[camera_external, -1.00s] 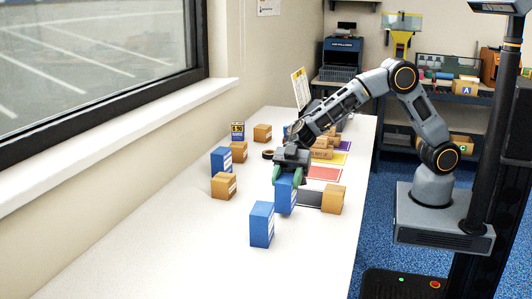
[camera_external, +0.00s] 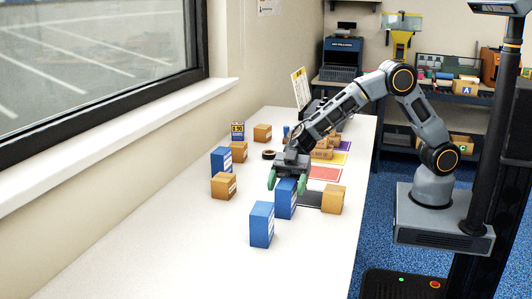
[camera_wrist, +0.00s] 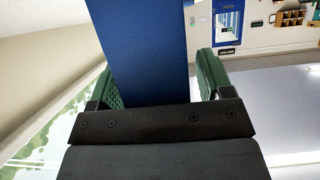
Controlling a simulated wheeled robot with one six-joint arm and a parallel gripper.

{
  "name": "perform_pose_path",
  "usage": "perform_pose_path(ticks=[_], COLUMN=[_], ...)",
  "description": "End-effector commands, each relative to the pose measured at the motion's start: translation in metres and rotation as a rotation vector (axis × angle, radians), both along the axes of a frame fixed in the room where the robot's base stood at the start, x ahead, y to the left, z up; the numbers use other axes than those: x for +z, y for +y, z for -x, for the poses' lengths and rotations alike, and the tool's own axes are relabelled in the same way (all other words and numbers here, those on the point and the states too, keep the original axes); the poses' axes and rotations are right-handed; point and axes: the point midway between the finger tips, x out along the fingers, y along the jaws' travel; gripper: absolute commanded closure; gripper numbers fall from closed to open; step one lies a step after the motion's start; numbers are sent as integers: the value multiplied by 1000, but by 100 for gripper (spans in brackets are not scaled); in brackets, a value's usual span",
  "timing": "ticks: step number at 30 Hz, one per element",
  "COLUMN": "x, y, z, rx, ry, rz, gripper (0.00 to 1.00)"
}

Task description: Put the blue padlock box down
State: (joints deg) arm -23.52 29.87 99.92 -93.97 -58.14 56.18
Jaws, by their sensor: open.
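A blue box (camera_external: 286,199) stands upright on the white table, directly below and between the fingers of my gripper (camera_external: 286,182). It also fills the upper middle of the wrist view (camera_wrist: 142,50), where no padlock mark shows. My gripper is open. In the wrist view its green fingers (camera_wrist: 160,78) stand either side of the box, with a gap visible on the right. A second blue box (camera_external: 262,225) stands just in front of it, to the left. A third blue box (camera_external: 221,160) stands further back at the left.
Brown cartons stand close by: one to the right (camera_external: 333,199), one to the left (camera_external: 222,185). Coloured mats, one red (camera_external: 324,173), lie behind, with small cartons (camera_external: 322,154) beyond. The white table (camera_external: 150,250) is clear at the front left.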

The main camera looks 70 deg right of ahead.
Motion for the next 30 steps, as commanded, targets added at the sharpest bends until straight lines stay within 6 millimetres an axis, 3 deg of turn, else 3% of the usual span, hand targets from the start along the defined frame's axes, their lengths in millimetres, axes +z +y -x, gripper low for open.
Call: perform_pose_path(ticks=[5, 21, 30], x=[7, 43, 49], y=[-9, -95, -111], z=[-1, 0, 0], rx=[-3, -3, 0], ry=[-1, -1, 0], rz=[0, -1, 0], gripper=[27, 27, 27])
